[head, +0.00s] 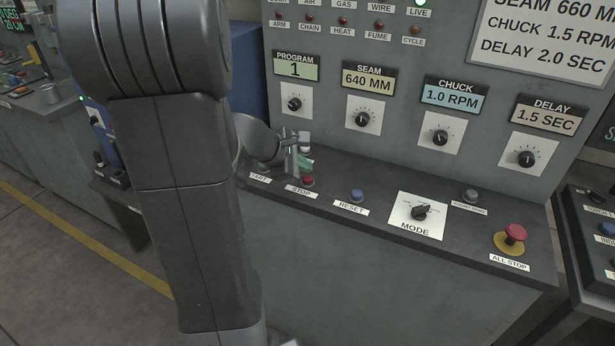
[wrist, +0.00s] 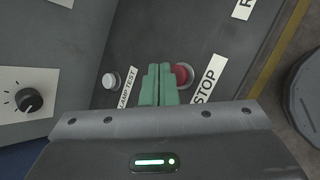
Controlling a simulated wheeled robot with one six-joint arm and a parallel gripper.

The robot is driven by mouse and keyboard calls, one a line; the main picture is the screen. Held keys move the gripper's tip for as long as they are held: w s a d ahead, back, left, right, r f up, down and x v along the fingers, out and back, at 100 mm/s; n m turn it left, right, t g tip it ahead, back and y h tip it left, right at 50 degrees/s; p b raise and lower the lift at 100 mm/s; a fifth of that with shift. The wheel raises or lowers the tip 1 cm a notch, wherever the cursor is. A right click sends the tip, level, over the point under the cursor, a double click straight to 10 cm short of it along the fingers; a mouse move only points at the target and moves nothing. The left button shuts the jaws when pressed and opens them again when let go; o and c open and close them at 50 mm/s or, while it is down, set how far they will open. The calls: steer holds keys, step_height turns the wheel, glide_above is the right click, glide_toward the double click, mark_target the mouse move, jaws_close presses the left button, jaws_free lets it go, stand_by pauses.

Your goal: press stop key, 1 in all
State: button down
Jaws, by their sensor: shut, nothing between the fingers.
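The stop key is a red round button (head: 307,180) on the sloping console, just behind its STOP label (head: 301,191). In the wrist view the red stop key (wrist: 183,74) is right beside my fingers, partly covered by them. My gripper (head: 304,165) is shut and empty, its green fingertips close behind the stop key in the head view. In the wrist view the shut fingertips (wrist: 158,70) lie between the stop key and the lamp test button. I cannot tell whether they touch the key or how high they are above the console.
The lamp test button (wrist: 110,80) is near the fingers on the other side. A blue reset button (head: 357,195), a mode knob (head: 421,212) and a red all stop mushroom (head: 515,233) sit to the right. The upright panel with dials (head: 362,118) rises behind.

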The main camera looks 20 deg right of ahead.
mark_target(304, 179)
steer(key=shift+f+b, duration=0.45)
steer(key=shift+b, duration=0.1)
steer(key=shift+f+b, duration=0.55)
steer(key=shift+b, duration=0.05)
stand_by(0.7)
steer(key=shift+r, duration=0.15)
steer(key=shift+r+p, duration=0.75)
steer(key=shift+r, duration=0.1)
steer(key=shift+r, duration=0.1)
step_height(304, 179, up, 5)
steer(key=p, duration=0.4)
stand_by(0.7)
